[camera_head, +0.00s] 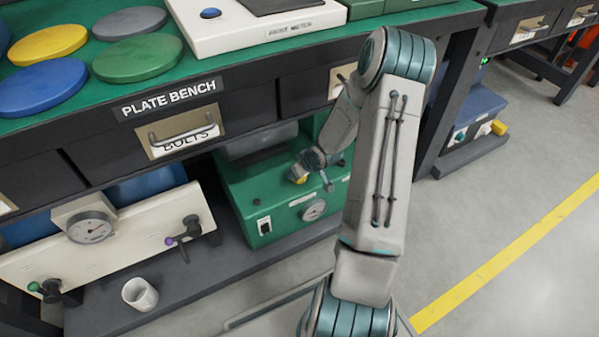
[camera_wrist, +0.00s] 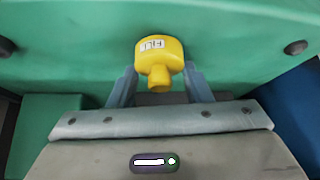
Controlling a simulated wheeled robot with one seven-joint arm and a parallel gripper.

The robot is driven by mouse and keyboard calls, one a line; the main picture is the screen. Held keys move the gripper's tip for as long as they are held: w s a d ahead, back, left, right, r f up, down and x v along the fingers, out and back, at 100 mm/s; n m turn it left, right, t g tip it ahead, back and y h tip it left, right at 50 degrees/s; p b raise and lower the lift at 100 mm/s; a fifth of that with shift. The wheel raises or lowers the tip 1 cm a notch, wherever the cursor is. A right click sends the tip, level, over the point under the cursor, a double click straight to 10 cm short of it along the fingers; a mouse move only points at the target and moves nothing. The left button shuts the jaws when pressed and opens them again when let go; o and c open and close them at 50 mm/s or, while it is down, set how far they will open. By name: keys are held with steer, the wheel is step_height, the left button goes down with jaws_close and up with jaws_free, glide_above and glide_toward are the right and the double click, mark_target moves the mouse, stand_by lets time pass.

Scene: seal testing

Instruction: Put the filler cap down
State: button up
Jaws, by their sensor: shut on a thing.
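The yellow filler cap (camera_wrist: 160,52), with a white label reading FILL, is between the fingers of my gripper (camera_wrist: 161,78) in the wrist view. My gripper is shut on it. A green surface (camera_wrist: 70,50) fills the wrist view behind the cap. I cannot tell whether the cap touches it.
The bench (camera_head: 235,88) overhangs the machine, with a BOLTS drawer (camera_head: 185,135). A cream panel with a gauge (camera_head: 91,228) and a white cup (camera_head: 140,293) are at left on the lower shelf. Open floor (camera_head: 480,230) lies at right.

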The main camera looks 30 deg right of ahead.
steer(key=shift+f, duration=0.1)
steer(key=o, duration=1)
steer(key=shift+r, duration=0.25)
steer(key=s+a+r+g+h+p, duration=0.15)
steer(key=s+r, duration=0.25)
steer(key=r, duration=0.4)
steer(key=s+a+r+m+g+h+p, duration=0.1)
steer(key=s+a+r+p, duration=0.2)
steer(key=r, duration=0.4)
steer(key=s+r+g+h+p, duration=0.1)
steer(key=s+r+p, duration=0.1)
steer(key=s+r, duration=0.5)
steer(key=s+a+r, duration=0.3)
steer(key=a, duration=0.1)
steer(key=s+a+r+m+g+y, duration=0.1)
steer(key=s+a+r, duration=0.2)
steer(key=s+r, duration=0.1)
steer(key=s+a+r+y, duration=0.1)
steer(key=s+a+r, duration=0.2)
steer(key=s+a, duration=0.1)
steer(key=shift+s+a+r+g, duration=0.15)
steer(key=shift+a+r+g, duration=0.15)
steer(key=shift+r+g, duration=0.05)
